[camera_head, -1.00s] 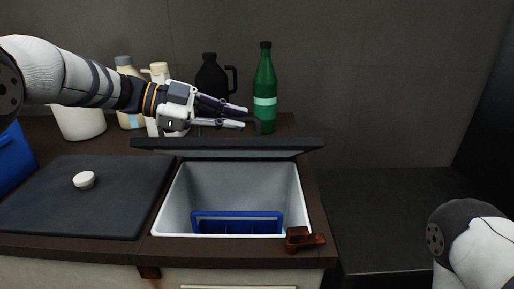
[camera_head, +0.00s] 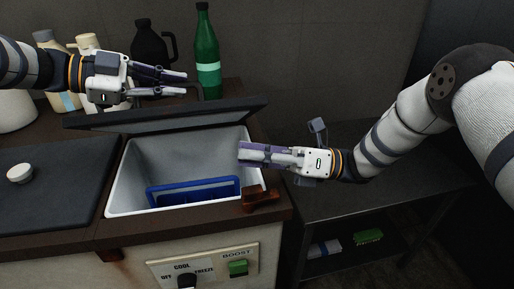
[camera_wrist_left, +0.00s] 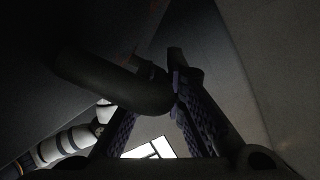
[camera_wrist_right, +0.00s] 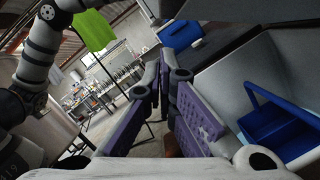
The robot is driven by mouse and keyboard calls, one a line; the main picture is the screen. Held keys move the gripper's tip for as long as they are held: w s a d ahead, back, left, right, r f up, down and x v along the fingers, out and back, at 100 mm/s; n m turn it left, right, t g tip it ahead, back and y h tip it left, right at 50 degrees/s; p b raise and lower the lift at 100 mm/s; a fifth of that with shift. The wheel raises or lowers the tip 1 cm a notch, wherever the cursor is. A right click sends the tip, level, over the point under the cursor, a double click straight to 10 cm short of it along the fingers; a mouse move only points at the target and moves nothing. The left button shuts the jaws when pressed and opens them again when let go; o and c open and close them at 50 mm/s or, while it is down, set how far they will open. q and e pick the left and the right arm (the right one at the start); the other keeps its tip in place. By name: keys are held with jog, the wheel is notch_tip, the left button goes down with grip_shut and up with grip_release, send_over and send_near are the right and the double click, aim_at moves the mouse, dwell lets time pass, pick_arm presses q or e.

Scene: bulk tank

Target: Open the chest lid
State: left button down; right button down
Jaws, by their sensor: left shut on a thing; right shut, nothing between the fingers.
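The chest lid (camera_head: 170,118) is dark and stands raised, tilted back over the rear of the open chest (camera_head: 124,180). The chest's white inside shows, with a blue basket (camera_head: 195,191) in it; the basket is also in the right wrist view (camera_wrist_right: 275,125). My left gripper (camera_head: 184,84) is behind the lid's upper edge, shut on the dark curved lid handle (camera_wrist_left: 125,90) seen in the left wrist view. My right gripper (camera_head: 240,155) is shut and empty, its fingertips over the chest's right side, just below the lid's right end.
A brown latch-like piece (camera_head: 261,199) sits on the chest's front right rim. A green bottle (camera_head: 207,55), a black jug (camera_head: 149,45) and pale bottles stand behind the lid. A second dark lid (camera_head: 60,180) with a white knob is left. A dark shelf table (camera_head: 320,195) stands right.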

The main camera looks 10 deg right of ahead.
pick_arm(q)
jog(key=shift+f, duration=0.1)
pick_arm(e)
jog(key=w+a+r, duration=0.3)
jog(key=a+r, duration=0.1)
jog(key=a, duration=0.1)
jog(key=shift+a+r, duration=0.2)
jog(key=shift+a, duration=0.15)
